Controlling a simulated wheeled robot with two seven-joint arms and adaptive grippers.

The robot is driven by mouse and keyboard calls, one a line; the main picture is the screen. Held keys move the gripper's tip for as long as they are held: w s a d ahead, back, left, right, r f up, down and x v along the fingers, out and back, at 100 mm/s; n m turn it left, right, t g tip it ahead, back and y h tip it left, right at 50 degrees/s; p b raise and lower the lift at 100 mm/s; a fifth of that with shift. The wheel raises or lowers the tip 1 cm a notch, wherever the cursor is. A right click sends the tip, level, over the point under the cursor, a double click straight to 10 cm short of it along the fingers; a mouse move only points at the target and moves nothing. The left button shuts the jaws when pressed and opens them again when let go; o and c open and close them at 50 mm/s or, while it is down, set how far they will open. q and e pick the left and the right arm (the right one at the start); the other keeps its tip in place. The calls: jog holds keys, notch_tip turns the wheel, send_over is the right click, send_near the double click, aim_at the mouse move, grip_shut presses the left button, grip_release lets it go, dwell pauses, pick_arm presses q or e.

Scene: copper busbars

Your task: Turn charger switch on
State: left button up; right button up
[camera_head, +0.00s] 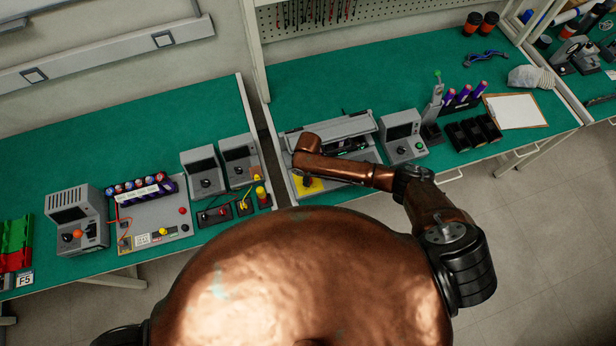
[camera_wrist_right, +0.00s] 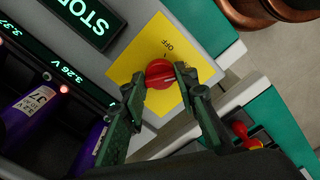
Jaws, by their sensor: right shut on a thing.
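The charger switch is a red round knob (camera_wrist_right: 160,73) on a yellow plate (camera_wrist_right: 175,40) marked "OFF" in the right wrist view. My right gripper (camera_wrist_right: 159,79) is shut on the red knob, with one dark finger on each side. In the head view the yellow plate (camera_head: 311,187) shows at the front left of the grey charger (camera_head: 350,172), under my right arm, which hides much of the hand and knob. A dark screen (camera_wrist_right: 89,18) beside the plate reads "STOP". My left gripper is not in view.
In the head view a grey instrument (camera_head: 403,137) stands right of the charger. Gauges (camera_head: 240,160) and a wired board (camera_head: 155,222) stand on the left table.

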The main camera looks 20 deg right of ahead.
jog(key=shift+d, duration=0.1)
jog(key=o, duration=1.2)
jog(key=shift+c, duration=0.2)
jog(key=shift+r, duration=0.1)
notch_tip(320, 180, up, 12)
